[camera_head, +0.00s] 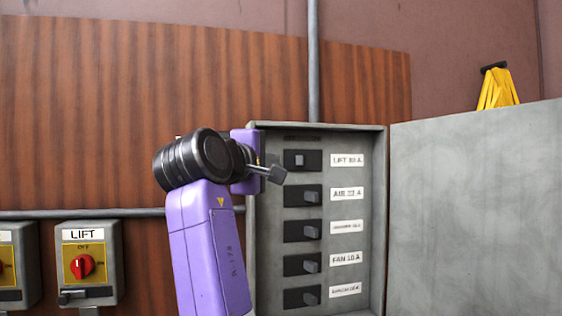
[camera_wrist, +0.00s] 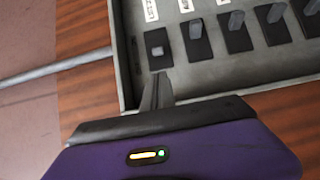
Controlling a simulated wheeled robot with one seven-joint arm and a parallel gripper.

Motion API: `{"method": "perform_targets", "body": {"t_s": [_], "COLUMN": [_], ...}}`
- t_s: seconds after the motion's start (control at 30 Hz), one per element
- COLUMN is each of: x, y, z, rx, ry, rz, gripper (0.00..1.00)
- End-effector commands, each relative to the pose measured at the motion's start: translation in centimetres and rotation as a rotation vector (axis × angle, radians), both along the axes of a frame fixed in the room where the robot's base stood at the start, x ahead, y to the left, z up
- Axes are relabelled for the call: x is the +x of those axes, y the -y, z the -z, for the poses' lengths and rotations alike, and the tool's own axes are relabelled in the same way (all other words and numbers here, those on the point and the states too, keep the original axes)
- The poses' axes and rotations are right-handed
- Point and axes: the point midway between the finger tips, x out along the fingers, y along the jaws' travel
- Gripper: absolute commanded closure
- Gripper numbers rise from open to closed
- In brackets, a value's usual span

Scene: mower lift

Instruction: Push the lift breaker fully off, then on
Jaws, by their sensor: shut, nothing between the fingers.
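The lift breaker (camera_head: 301,160) is the top switch in the grey breaker box, beside a label reading LIFT. Its toggle looks short and centred, unlike the levers below, which lean right. In the wrist view the lift breaker (camera_wrist: 157,46) is the leftmost switch. My gripper (camera_head: 277,174) is shut and empty, its tip at the box's left side, just below and left of the lift breaker. In the wrist view my gripper's fingertips (camera_wrist: 157,80) point at the lift breaker from just outside its edge; I cannot tell whether they touch it.
Below are the air breaker (camera_head: 311,194), the fan breaker (camera_head: 309,265) and others. The open box door (camera_head: 475,210) stands to the right. A lift switch box (camera_head: 88,262) with a red knob is at lower left. A conduit (camera_head: 313,60) runs up the wall.

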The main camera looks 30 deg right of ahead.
Motion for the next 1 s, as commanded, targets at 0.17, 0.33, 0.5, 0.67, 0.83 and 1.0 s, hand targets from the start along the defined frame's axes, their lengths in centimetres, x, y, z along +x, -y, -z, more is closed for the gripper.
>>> {"method": "perform_targets", "body": {"t_s": [0.17,0.33,0.5,0.67,0.83,1.0], "x": [1.5,3.4,4.9,5.7,5.9,5.9], "y": [2.0,4.4,6.3,7.3,7.6,7.5], "z": [-0.3,-0.3,-0.3,-0.1,0.0,0.0], "rx": [0.001,0.0,0.0,0.0,0.001,0.0], "ry": [-0.003,-0.004,-0.001,-0.001,-0.001,0.0], "rz": [0.003,0.002,0.002,0.001,0.001,0.001], "gripper": [1.0,1.0,1.0,1.0,1.0,1.0]}}
